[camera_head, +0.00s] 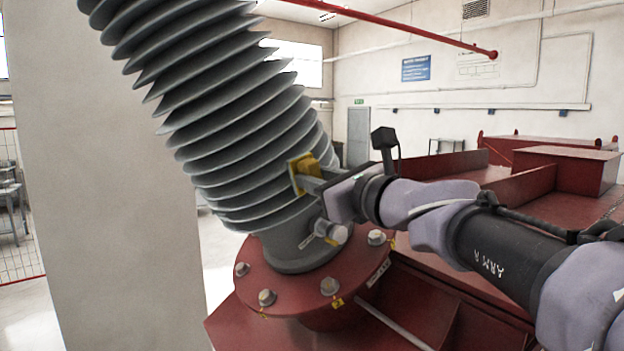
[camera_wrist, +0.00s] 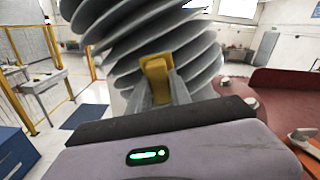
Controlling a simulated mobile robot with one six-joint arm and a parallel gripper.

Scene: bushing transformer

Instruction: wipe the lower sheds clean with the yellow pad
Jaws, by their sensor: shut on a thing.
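The grey ribbed bushing (camera_head: 235,125) leans up and to the left from a red bolted flange (camera_head: 300,297). Its lower sheds (camera_head: 250,208) are the closely stacked discs just above the flange. My gripper (camera_head: 308,182) comes in from the right and is shut on the yellow pad (camera_head: 304,172). The pad is at the right side of the lower sheds and appears to be against their edges. In the wrist view, the pad (camera_wrist: 157,76) stands between my two fingers in front of the sheds (camera_wrist: 150,40); exact contact is hard to tell.
A small fitting (camera_head: 330,232) sticks out at the bushing's base, just below my gripper. Several bolts, such as one at the front (camera_head: 329,286), stand up from the flange. A pale column (camera_head: 110,180) rises at the left. Red transformer walls (camera_head: 500,170) lie to the right.

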